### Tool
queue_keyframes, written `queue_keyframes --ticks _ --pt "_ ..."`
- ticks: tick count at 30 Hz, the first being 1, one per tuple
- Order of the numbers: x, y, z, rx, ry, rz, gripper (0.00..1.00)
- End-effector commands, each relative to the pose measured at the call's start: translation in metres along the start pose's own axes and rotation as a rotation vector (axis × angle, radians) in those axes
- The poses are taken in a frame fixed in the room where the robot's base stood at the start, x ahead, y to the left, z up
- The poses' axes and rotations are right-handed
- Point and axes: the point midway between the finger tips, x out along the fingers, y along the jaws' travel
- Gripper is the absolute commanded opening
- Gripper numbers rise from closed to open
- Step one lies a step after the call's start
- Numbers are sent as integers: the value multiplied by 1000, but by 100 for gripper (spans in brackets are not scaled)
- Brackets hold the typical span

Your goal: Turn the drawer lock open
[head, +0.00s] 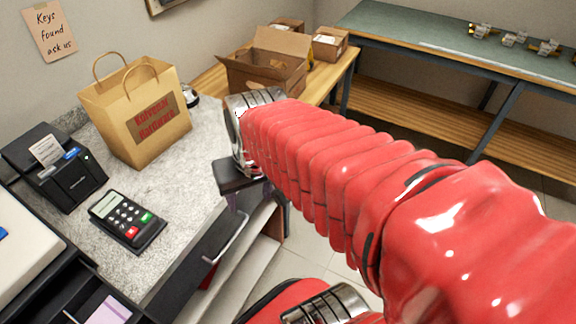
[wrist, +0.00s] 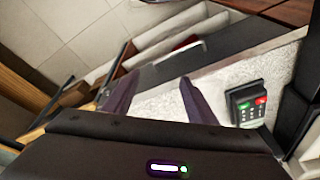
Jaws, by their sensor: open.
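The dark drawer front (head: 190,272) lies under the counter's edge, with a pale bar handle (head: 228,240) on it. In the wrist view the dark front (wrist: 215,50) runs slantwise beyond my fingertips. I cannot make out the drawer lock or its key in either view; my gripper and arm cover part of the front in the head view. My gripper (head: 236,198) is at the far end of the drawer, by the counter edge, pointing down. In the wrist view my gripper (wrist: 159,79) has its two dark purple fingers apart, with nothing between them.
The speckled counter (head: 190,215) bears a paper bag (head: 135,110), a card reader (head: 127,220) and a receipt printer (head: 55,165). An open carton (head: 265,75) stands on a wooden bench behind. A green-topped workbench (head: 420,35) is at the back right. Tiled floor lies between.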

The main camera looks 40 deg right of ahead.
Motion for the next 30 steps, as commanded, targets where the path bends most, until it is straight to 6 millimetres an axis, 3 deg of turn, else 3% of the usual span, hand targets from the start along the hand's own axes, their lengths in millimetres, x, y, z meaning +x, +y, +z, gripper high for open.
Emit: queue_keyframes --ticks 9,30 --pt "35 29 3 243 -173 -47 52" --pt "91 48 -8 817 -504 -341 52"
